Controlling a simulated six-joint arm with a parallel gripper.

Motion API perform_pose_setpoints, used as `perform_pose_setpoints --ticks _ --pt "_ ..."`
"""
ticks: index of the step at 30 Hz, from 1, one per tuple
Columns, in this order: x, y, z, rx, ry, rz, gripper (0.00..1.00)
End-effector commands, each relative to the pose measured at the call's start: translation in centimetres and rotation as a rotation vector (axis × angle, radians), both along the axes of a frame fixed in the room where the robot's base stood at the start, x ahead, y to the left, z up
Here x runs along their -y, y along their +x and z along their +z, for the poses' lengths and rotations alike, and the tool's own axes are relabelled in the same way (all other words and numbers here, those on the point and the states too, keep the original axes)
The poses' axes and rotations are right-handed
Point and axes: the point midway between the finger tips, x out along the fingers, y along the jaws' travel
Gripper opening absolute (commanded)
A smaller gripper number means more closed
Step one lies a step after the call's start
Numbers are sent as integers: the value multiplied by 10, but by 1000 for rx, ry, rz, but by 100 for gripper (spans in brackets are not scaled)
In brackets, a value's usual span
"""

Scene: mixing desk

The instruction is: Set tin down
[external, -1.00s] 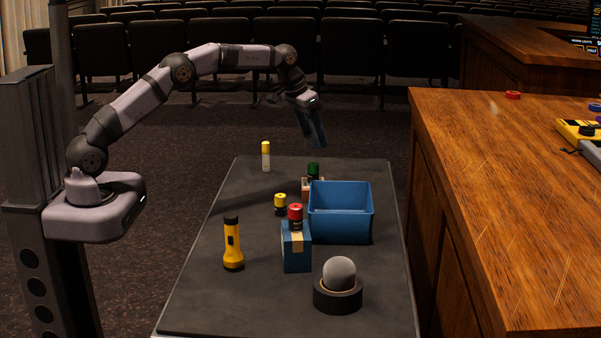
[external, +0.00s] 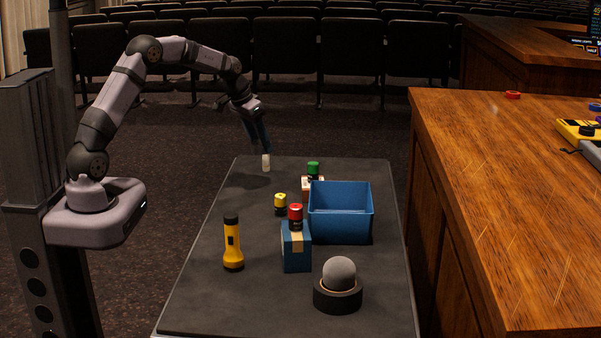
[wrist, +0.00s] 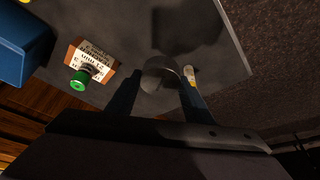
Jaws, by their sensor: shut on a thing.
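My gripper (external: 262,148) is over the far left corner of the dark table. In the wrist view my gripper (wrist: 162,76) has its two fingers on either side of a dark grey round thing (wrist: 160,74), which looks like the tin.
A blue open bin (external: 340,228) stands mid-table. A red-topped can (external: 295,217) is on a blue box (external: 296,255); a green-topped one (external: 313,168) is on a labelled box. A yellow-topped can (external: 280,204), a yellow flashlight (external: 233,245) and a grey ball (external: 339,272) stand nearby.

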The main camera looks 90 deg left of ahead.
Motion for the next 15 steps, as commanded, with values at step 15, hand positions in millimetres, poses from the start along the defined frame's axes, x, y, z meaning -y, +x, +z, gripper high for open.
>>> perform_pose_setpoints --ticks 15 --pt "-1 2 -7 -2 -1 -111 25"
